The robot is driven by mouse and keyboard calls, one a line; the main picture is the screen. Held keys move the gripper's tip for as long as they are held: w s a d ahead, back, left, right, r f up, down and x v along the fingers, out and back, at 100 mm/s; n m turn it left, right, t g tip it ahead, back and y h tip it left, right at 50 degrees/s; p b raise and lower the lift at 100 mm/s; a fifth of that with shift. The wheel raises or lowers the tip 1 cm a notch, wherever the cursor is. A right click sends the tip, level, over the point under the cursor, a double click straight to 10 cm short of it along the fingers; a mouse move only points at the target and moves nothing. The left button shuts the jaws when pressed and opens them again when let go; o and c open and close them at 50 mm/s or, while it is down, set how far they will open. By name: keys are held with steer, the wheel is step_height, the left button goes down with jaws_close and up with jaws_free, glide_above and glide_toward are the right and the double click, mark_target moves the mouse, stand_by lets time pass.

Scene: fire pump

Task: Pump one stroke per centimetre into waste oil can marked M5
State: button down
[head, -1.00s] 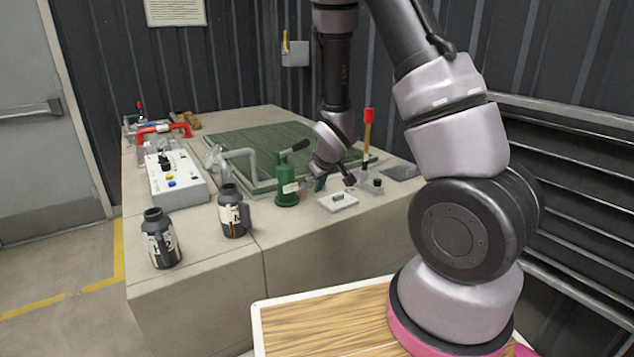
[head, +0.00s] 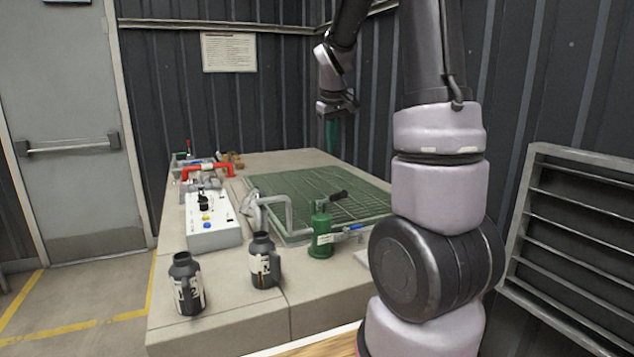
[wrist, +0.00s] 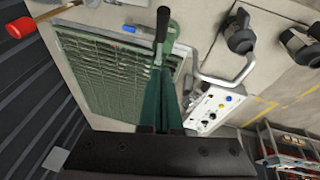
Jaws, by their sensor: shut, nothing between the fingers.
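A green hand pump (head: 320,236) with a black lever handle (head: 338,196) stands on the concrete bench; a grey bent pipe (head: 288,214) is beside it. Two dark cans stand at the bench's front, a left can (head: 186,285) and a right can (head: 263,262). Their pale labels are too unclear to read, so I cannot tell which is M5. My gripper (head: 333,140) is raised above the far part of the bench, shut and empty. In the wrist view its green fingers (wrist: 162,105) are together, with the pump handle (wrist: 162,24) beyond their tips.
A white control box (head: 212,222) with coloured buttons, a red pipe (head: 208,169) and a green grating (head: 310,195) occupy the bench. A red-capped stick (wrist: 20,28) shows in the wrist view. A louvred panel (head: 585,225) is at right.

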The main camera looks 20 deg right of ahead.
steer(key=shift+a+r, duration=0.1)
steer(key=shift+r, duration=0.05)
steer(key=shift+w, duration=0.1)
glide_above(330, 198)
steer(key=s, duration=0.1)
step_height(330, 198, down, 10)
steer(key=shift+s+f, duration=0.4)
steer(key=shift+f, duration=0.25)
steer(key=shift+s+f, duration=0.35)
steer(key=shift+f, duration=0.25)
steer(key=shift+s+d+f, duration=0.2)
steer(key=shift+d+f, duration=0.05)
